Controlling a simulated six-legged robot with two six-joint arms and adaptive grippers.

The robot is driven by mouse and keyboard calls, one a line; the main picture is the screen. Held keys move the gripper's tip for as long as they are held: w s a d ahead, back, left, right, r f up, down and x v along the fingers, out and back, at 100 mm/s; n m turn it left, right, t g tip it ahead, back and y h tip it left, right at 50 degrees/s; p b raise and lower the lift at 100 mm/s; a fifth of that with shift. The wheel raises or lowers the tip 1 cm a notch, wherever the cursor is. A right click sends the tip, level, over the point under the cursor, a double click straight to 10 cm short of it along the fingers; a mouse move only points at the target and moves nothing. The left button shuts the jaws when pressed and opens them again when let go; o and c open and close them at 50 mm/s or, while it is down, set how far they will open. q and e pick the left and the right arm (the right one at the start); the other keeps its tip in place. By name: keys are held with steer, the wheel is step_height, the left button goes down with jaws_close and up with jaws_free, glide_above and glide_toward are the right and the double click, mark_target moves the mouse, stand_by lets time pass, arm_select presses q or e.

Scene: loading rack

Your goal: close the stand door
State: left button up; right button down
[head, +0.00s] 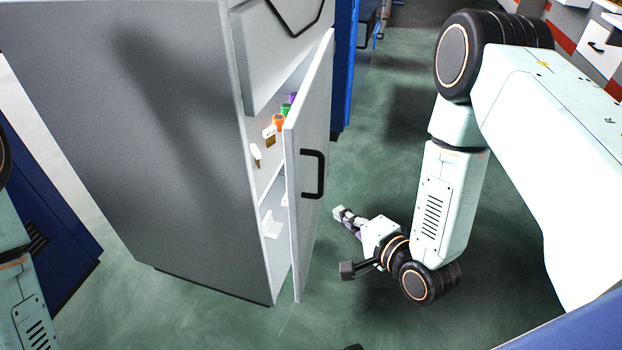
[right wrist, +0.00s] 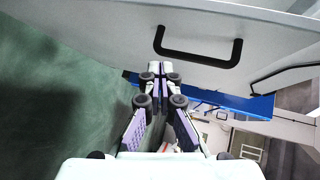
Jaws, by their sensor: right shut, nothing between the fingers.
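The stand (head: 170,130) is a tall grey cabinet at the left of the head view. Its white door (head: 310,210) stands partly open, with a gap that shows the shelves inside. A black handle (head: 314,174) is on the door's outer face; the handle also shows in the right wrist view (right wrist: 198,52). My right gripper (head: 340,213) is shut and empty, to the right of the door and lower than the handle. In the right wrist view, its closed fingertips (right wrist: 160,68) point along the door's outer face. I cannot tell whether they touch it. My left gripper is not in view.
Small items, among them an orange spool (head: 278,122), sit on the shelves inside. A closed drawer front (head: 275,50) is above the door. A blue cabinet (head: 343,80) stands behind the stand. Green floor (head: 310,325) is free in front and to the right.

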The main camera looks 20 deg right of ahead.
step_height(320, 180, up, 6)
steer(key=t+y, duration=0.2)
steer(key=t, duration=0.1)
steer(key=b, duration=0.3)
glide_toward(302, 156)
steer(key=x, duration=0.5)
steer(key=shift+w+a+f, duration=0.1)
steer(key=shift+w+f, duration=0.05)
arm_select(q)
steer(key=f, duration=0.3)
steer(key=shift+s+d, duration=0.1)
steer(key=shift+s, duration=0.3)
arm_select(e)
steer(key=shift+w, duration=0.3)
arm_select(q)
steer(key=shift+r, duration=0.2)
arm_select(e)
steer(key=shift+a, duration=0.15)
